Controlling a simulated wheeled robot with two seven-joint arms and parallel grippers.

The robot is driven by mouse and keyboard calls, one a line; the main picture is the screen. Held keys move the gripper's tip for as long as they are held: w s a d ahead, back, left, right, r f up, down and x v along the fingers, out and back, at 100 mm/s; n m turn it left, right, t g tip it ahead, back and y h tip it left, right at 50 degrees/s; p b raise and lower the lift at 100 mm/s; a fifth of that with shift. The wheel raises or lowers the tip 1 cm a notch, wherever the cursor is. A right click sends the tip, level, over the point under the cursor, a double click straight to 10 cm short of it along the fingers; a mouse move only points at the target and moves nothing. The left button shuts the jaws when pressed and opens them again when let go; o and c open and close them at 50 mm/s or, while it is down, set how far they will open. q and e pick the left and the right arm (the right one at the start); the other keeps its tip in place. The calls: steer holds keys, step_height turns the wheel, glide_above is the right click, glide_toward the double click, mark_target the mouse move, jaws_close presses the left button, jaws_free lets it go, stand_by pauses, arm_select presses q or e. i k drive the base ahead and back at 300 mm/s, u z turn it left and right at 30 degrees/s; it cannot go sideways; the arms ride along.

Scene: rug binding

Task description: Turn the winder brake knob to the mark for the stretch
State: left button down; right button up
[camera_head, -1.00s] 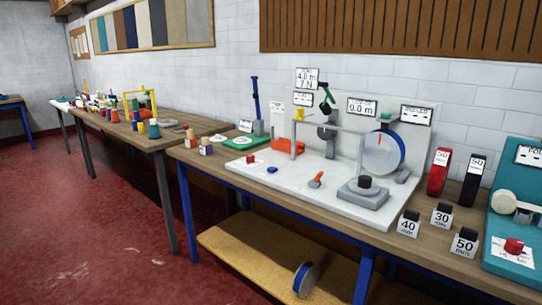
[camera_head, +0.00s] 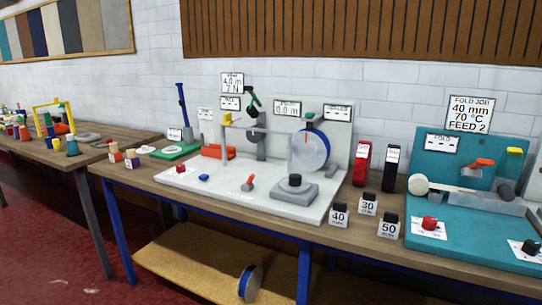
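The winder (camera_head: 240,203) is a white board with an upright panel on the bench. A job card (camera_head: 232,83) on it reads 4.0 m, 7 N. A length display (camera_head: 287,108) reads 0.0 m. A blue-rimmed disc (camera_head: 310,149) stands at its right. A black knob (camera_head: 295,180) sits on a grey block (camera_head: 293,194) at the front right. An orange-tipped lever (camera_head: 248,184), a red button (camera_head: 181,168) and a small blue piece (camera_head: 203,178) are along the front. I cannot tell which part is the brake knob, and no brake mark is readable. Neither gripper is in view.
A teal fold station (camera_head: 440,143) stands right, its card (camera_head: 471,114) reading 40 mm, 70 °C, FEED 2. Black-topped blocks marked 40 (camera_head: 339,215), 30 (camera_head: 368,204) and 50 (camera_head: 389,224) stand between. Another table (camera_head: 95,150) is at left.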

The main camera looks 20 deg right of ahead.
mark_target(181, 168)
steer(key=z, duration=0.1)
steer(key=i, duration=1.1)
steer(key=u, duration=0.05)
